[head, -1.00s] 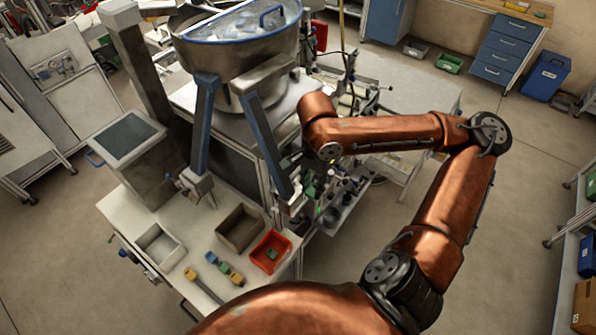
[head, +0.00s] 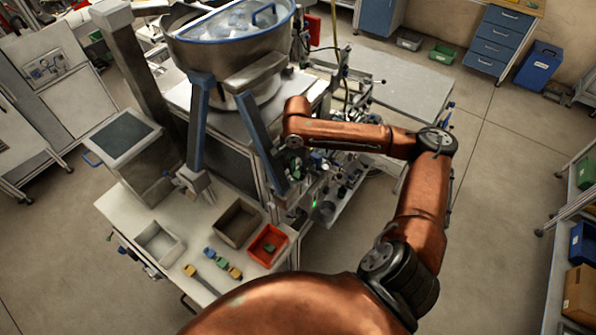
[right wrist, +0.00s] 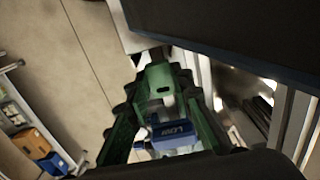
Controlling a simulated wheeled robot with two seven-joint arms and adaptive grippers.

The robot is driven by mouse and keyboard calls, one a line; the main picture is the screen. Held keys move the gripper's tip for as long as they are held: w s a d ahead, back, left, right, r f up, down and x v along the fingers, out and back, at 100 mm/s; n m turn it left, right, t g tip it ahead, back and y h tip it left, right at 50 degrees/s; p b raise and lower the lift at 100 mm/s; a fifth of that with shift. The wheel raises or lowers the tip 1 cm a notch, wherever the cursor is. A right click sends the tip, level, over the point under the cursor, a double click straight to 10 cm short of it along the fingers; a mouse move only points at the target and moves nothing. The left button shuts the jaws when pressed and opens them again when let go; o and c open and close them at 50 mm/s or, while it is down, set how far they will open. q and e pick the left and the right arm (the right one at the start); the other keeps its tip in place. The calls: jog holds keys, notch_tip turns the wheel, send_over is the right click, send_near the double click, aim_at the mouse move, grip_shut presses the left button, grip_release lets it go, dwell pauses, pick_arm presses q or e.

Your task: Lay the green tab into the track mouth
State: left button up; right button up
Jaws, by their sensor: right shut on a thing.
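My right gripper (right wrist: 162,78) is at the centre of the right wrist view. Its fingers are closed on a green piece (right wrist: 160,88) with a dark slot, which I take for the green tab. In the head view my right arm reaches over the side of the feeder machine, and its hand is mostly hidden by the wrist and a blue strut. The track mouth cannot be picked out clearly. My left gripper is out of view.
A metal bowl (head: 232,42) stands on blue struts. The white bench holds a red bin (head: 256,248) with a green block in it, a brown bin (head: 247,229), a pale bin (head: 146,241) and several small coloured blocks. Open floor lies to the right.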

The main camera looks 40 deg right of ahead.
aim_at(298, 174)
jog(key=shift+f, duration=0.6)
jog(key=shift+f+p, duration=0.25)
jog(key=shift+p, duration=0.05)
jog(key=o, duration=0.7)
jog(key=shift+r+b, duration=0.2)
jog(key=shift+b, duration=0.15)
notch_tip(298, 174, up, 12)
jog(key=b, duration=0.1)
